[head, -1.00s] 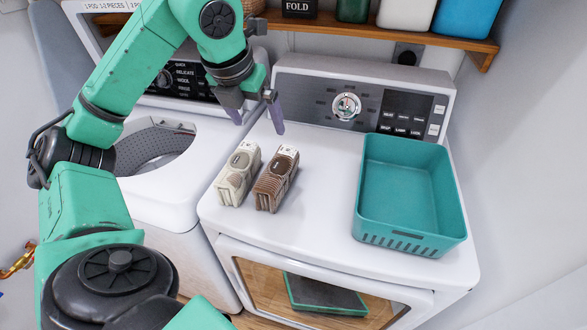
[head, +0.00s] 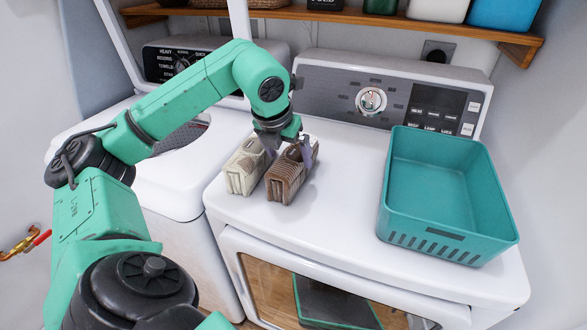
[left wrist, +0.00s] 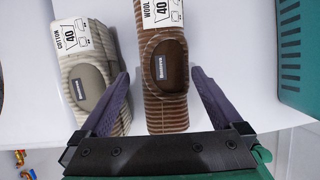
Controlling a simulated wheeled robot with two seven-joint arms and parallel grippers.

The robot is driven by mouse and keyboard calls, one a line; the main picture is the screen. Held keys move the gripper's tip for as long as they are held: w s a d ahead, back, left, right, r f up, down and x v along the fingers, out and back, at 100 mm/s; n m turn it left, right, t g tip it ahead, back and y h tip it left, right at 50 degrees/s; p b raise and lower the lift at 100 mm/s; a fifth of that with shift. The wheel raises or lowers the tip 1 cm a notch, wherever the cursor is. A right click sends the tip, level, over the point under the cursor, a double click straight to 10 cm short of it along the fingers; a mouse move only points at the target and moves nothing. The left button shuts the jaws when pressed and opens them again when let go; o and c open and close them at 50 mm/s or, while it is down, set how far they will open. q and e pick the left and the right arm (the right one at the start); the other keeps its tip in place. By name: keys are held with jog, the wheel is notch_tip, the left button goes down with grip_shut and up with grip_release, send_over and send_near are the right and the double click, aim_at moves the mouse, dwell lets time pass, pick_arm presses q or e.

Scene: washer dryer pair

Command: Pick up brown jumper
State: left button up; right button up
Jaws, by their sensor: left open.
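The brown jumper (head: 284,182) is a folded, ribbed bundle on the white dryer top. In the left wrist view the brown jumper (left wrist: 166,100) carries a white tag reading WOOL 40. My left gripper (head: 292,155) is open at the back end of the jumper. In the left wrist view the open fingers of my left gripper (left wrist: 162,95) stand on either side of the brown jumper, one in the gap toward the cream bundle. The right gripper is not in view.
A cream folded jumper (head: 243,172) with a COTTON 40 tag (left wrist: 75,40) lies close beside the brown one. A teal basket (head: 447,240) stands at the right of the dryer top (head: 340,215). The open washer (head: 165,190) is at left. A wooden shelf (head: 400,24) runs above the control panel.

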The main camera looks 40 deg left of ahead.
pick_arm(q)
jog(key=x, duration=0.4)
jog(key=shift+w+d+f+p, duration=0.15)
jog(key=shift+w+f+p, duration=0.1)
jog(key=shift+w+p, duration=0.1)
jog(key=shift+s+r, duration=0.1)
grip_shut()
